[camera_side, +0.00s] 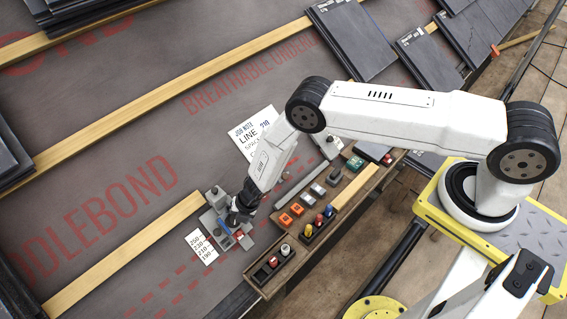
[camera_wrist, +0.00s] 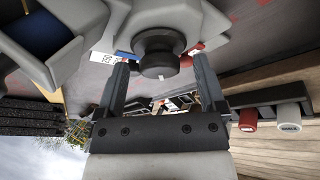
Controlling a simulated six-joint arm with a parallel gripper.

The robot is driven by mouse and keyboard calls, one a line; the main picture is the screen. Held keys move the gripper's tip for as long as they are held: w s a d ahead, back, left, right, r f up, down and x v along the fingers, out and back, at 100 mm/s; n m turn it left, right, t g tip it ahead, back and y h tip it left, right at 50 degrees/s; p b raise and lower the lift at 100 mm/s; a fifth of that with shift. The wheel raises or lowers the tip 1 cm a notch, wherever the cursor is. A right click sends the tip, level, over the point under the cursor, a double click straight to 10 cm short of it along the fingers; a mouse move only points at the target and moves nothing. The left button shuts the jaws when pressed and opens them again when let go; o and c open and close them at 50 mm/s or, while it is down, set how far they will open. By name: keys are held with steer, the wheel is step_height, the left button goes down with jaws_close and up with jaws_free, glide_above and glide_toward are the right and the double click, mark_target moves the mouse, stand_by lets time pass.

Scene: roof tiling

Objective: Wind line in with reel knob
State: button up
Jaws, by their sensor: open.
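The reel knob (camera_wrist: 160,62) is a dark, round, stepped knob on the underside of a grey housing (camera_wrist: 165,15) in the wrist view. My gripper (camera_wrist: 160,70) is open, with one finger on each side of the knob and visible gaps between. In the side view my gripper (camera_side: 241,212) is down at the grey reel unit (camera_side: 213,222) on the lower batten. My gripper hides the knob there. I cannot make out the line itself.
A white number card (camera_side: 201,247) lies left of the reel unit. The job note (camera_side: 256,133) lies above. Slate stacks (camera_side: 352,38) stand at the back; open membrane lies left.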

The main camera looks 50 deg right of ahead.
jaws_close()
steer(key=shift+m, duration=0.5)
steer(key=m+t, duration=0.1)
steer(key=m, duration=0.1)
steer(key=m+t+y, duration=0.1)
steer(key=m, duration=0.1)
steer(key=shift+s+d+f+m, duration=0.1)
steer(key=shift+s+m, duration=0.05)
steer(key=shift+m, duration=0.25)
steer(key=m+t, duration=0.1)
steer(key=m, duration=0.2)
steer(key=m+t, duration=0.1)
steer(key=m, duration=0.2)
steer(key=shift+s+f+t, duration=0.1)
steer(key=shift+s+t, duration=0.05)
steer(key=shift+t, duration=0.25)
steer(key=m+t, duration=0.1)
steer(key=m, duration=0.2)
steer(key=m+t+h, duration=0.1)
steer(key=m, duration=0.3)
steer(key=shift+s+a+f+t, duration=0.1)
steer(key=shift+a+t, duration=0.1)
steer(key=shift+t, duration=0.1)
steer(key=m+h, duration=0.1)
steer(key=m, duration=0.3)
steer(key=m+t+h, duration=0.1)
steer(key=m+h, duration=0.1)
steer(key=m, duration=0.2)
steer(key=shift+a, duration=0.15)
steer(key=shift+h, duration=0.3)
